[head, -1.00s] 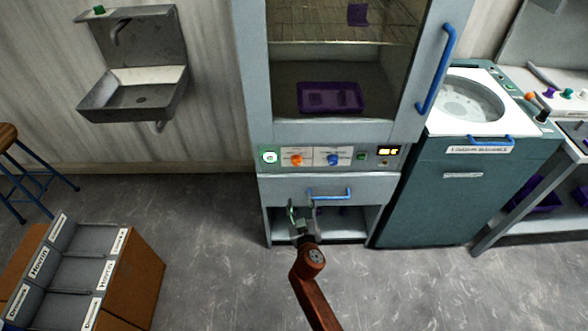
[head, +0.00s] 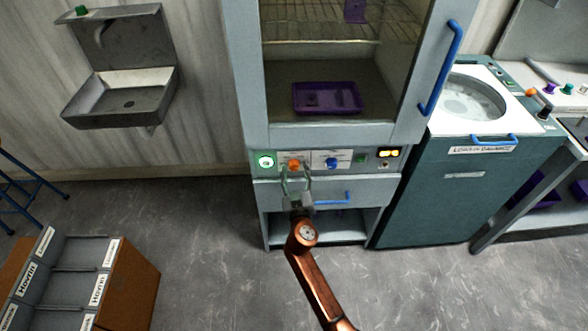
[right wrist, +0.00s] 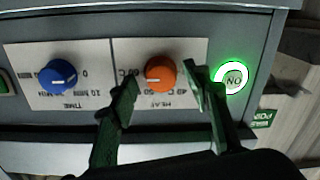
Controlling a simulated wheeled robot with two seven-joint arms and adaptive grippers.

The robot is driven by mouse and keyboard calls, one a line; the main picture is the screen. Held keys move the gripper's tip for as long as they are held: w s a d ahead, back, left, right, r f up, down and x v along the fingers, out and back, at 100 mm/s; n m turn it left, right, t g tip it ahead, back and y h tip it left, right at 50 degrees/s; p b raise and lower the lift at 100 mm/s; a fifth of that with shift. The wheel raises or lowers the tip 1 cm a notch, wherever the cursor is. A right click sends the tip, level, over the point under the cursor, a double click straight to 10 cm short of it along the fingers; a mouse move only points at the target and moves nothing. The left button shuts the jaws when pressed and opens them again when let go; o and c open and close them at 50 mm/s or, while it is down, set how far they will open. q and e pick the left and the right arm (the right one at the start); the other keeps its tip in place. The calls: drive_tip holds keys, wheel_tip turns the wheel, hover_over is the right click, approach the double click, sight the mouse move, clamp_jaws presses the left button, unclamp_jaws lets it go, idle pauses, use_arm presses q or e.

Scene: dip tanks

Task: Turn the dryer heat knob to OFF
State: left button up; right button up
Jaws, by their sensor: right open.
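The dryer (head: 240,100) stands in the middle of the head view with a control panel below its glass door. The orange heat knob (head: 294,165) is on that panel; it also shows in the right wrist view (right wrist: 160,73) beside a HEAT scale. Its white mark points toward the side with the numbers, not clearly at one of them. My right gripper (head: 296,180) is open, just in front of the panel. In the right wrist view its fingers (right wrist: 161,82) are on either side of the orange knob, apart from each other. My left gripper is not in view.
A blue time knob (right wrist: 58,77) sits beside the heat knob. A green-lit ON button (right wrist: 232,78) is close to one finger. A blue drawer handle (head: 333,198) lies below the panel. A teal washer-like tank (head: 450,190) stands to the right.

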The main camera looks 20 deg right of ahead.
drive_tip(key=shift+c, duration=0.2)
drive_tip(key=c, duration=1.1)
